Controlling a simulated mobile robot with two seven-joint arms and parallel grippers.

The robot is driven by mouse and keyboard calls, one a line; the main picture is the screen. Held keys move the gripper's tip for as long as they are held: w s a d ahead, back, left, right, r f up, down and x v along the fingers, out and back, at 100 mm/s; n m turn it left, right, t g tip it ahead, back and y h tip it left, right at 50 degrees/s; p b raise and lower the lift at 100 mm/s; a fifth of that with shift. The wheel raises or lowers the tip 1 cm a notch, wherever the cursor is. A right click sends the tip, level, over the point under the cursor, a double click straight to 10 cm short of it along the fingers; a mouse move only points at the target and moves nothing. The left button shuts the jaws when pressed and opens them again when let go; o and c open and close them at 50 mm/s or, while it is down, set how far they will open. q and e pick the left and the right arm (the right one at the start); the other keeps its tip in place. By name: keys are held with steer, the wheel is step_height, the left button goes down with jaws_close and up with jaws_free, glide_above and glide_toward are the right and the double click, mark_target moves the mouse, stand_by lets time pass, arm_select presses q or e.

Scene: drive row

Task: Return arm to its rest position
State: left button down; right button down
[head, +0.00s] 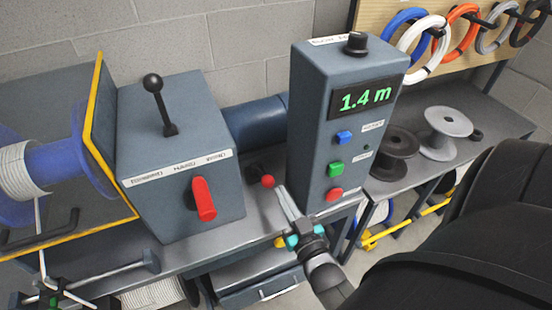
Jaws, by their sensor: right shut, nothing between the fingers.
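My right arm comes in from the lower right. Its gripper (283,191) is shut and empty, with its fingers pointing up and away. The fingertips are just right of a small red ball knob (267,181), in front of the grey control box (317,120); I cannot tell whether they touch either. The box reads 1.4 m and has blue (344,137), green (335,168) and red (335,194) buttons. My left gripper is not in view.
Left stands a grey drive housing (165,160) with a black ball lever (153,84) and red handle (203,199). A blue spool (75,165) sits behind a yellow-edged guard (93,120). Empty reels (449,122) stand on the right bench; coloured coils (462,35) hang above.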

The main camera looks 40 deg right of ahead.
steer(key=shift+s+a, duration=0.15)
steer(key=shift+s, duration=0.45)
steer(key=shift+f, duration=0.1)
steer(key=s+a+f+n+g+y+b, duration=0.1)
steer(key=s+a+f+g+b, duration=0.15)
steer(key=f, duration=0.75)
steer(key=s+a+f+n+g+y+b, duration=0.1)
steer(key=s+a+f+g+y, duration=0.2)
steer(key=f, duration=0.6)
steer(key=s+a+f+g+b, duration=0.1)
steer(key=s+a+f+g, duration=0.25)
steer(key=f, duration=0.65)
steer(key=s+f+n+g+b, duration=0.1)
steer(key=s+f+g, duration=0.3)
steer(key=s+f, duration=0.3)
steer(key=s+f+n+g+b, duration=0.2)
steer(key=s+f+g, duration=0.2)
steer(key=s, duration=0.9)
step_height(320, 180, down, 4)
steer(key=shift+s+d+r, duration=0.2)
steer(key=shift+r, duration=0.05)
